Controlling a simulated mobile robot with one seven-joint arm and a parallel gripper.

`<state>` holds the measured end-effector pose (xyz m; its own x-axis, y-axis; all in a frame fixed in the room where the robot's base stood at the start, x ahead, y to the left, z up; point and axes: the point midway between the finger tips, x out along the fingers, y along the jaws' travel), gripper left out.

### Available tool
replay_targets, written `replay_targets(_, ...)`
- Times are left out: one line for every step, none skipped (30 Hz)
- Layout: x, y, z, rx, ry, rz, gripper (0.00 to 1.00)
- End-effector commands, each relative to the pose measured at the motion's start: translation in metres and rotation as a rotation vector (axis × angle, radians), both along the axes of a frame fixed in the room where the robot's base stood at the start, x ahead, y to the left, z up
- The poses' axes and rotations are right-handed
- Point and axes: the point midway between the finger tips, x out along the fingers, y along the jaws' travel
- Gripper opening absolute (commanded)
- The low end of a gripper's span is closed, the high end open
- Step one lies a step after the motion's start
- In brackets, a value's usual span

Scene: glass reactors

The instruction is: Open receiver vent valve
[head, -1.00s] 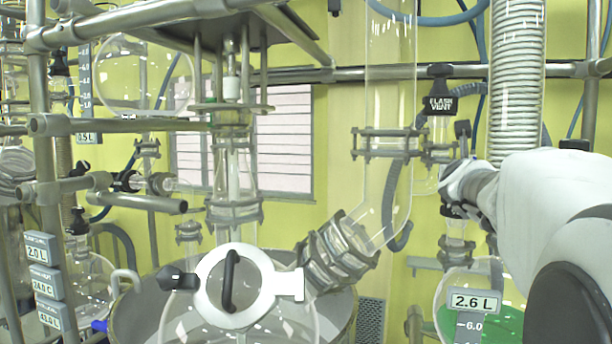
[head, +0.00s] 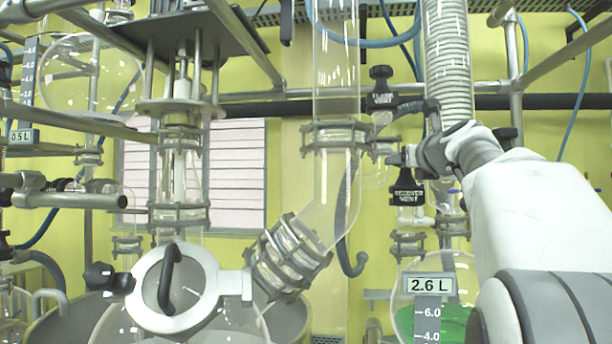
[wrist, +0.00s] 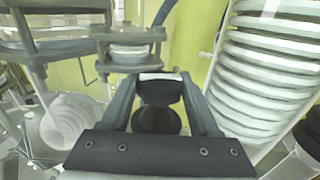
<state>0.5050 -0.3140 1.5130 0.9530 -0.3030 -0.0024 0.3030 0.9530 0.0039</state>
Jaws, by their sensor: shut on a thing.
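The receiver vent valve (head: 407,190) is a black handle with a lettered tag, right of centre in the head view, above the receiver. My gripper (head: 415,157) reaches it from the right, at the top of the handle. In the wrist view my gripper (wrist: 160,92) has its two fingers on either side of a black knob (wrist: 160,120), shut on it. The fingers hide part of the knob, and I cannot tell how far the valve is turned. The receiver (head: 430,310) below holds green liquid, and its tag reads 2.6 L.
The flash vent valve (head: 382,97) is close by, up and left of my gripper. A ribbed coil condenser (head: 449,60) stands just behind and above my wrist. A glass column (head: 336,85) and metal rails (head: 290,93) stand to the left.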

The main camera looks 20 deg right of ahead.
Motion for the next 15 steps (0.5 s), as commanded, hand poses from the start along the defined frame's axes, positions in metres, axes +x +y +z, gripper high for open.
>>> replay_targets(0.0001,-0.0024,-0.0044,0.002,0.002,0.018,0.06)
replay_targets(0.0001,-0.0022,-0.0041,0.002,0.002,0.033,0.06)
replay_targets(0.0002,-0.0027,-0.0043,0.003,0.004,0.053,0.06)
replay_targets(0.0001,-0.0029,-0.0039,0.002,0.004,0.067,0.06)
replay_targets(0.0002,-0.0028,-0.0033,0.002,0.004,0.083,0.06)
replay_targets(0.0002,-0.0026,-0.0031,0.002,0.005,0.103,0.06)
replay_targets(0.0002,-0.0026,-0.0031,0.002,0.006,0.119,0.06)
replay_targets(0.0004,-0.0027,-0.0027,0.002,0.005,0.134,0.06)
replay_targets(0.0004,-0.0025,-0.0025,0.001,0.006,0.154,0.06)
replay_targets(0.0006,-0.0021,-0.0023,0.001,0.006,0.17,0.06)
replay_targets(0.0007,-0.0018,-0.0021,0.0,0.006,0.185,0.06)
replay_targets(0.0009,-0.0018,-0.0022,0.002,0.007,0.202,0.06)
replay_targets(0.001,-0.0016,-0.0023,0.002,0.007,0.216,0.06)
replay_targets(0.001,-0.0019,-0.0024,0.002,0.008,0.226,0.06)
replay_targets(0.0008,-0.0016,-0.0025,0.002,0.008,0.241,0.06)
